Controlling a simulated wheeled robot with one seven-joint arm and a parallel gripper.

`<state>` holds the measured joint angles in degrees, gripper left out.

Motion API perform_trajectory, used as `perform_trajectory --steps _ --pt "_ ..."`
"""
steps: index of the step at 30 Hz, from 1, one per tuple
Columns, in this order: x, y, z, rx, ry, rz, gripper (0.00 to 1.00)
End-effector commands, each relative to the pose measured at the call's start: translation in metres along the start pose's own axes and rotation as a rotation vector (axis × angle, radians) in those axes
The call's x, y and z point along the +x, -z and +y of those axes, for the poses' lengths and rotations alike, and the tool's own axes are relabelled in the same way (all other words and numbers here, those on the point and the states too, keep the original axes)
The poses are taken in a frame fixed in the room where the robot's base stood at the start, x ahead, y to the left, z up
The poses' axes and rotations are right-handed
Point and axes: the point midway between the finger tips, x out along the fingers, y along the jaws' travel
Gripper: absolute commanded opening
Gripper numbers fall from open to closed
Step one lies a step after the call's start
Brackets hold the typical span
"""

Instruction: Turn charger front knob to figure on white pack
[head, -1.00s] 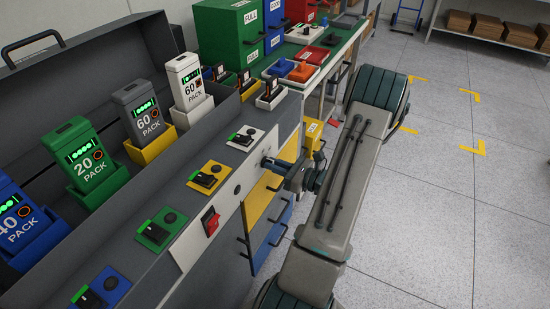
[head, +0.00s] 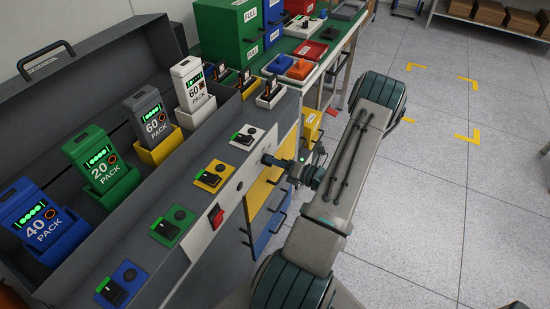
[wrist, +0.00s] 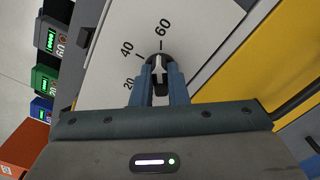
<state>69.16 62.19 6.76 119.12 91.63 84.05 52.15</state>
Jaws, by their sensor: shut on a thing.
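The white pack (head: 188,72) stands in a white holder in the charger's tray and bears the figure 60. The charger's front knob (wrist: 159,66) is dark with a pale pointer. It sits on a white dial panel (wrist: 125,75) marked 20, 40 and 60. The pointer faces up towards the 60 tick in the wrist view. My gripper (wrist: 161,88) is shut on the knob, one blue finger on each side. In the head view my gripper (head: 271,160) meets the charger's front face, and the knob is hidden there.
A grey pack (head: 151,118), green pack (head: 100,162) and blue pack (head: 37,217) stand in the same tray. A red switch (head: 216,216) is on the front face left of my gripper. Yellow and blue drawers with handles lie below. Open floor is to the right.

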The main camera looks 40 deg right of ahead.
Motion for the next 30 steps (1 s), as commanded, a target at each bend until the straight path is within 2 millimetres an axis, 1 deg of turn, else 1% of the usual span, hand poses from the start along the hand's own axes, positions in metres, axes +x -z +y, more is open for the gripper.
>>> perform_trajectory --steps 3,9,25,26,27,28,30 --pt "-0.0002 -0.0008 0.0006 0.055 0.000 0.000 0.00" --pt "-0.0002 -0.0004 -0.0001 0.111 0.001 -0.001 0.00" --pt "-0.0003 -0.0001 -0.0008 0.131 0.001 -0.001 0.00" --pt "-0.0003 -0.0001 -0.0008 0.131 0.001 -0.001 0.22" --pt "-0.0002 -0.0001 -0.0008 0.131 0.001 -0.001 0.33" --pt "-0.0002 -0.0001 -0.0008 0.131 0.001 -0.001 0.35" --pt "-0.0002 -0.0001 -0.0008 0.130 0.001 -0.001 0.35"
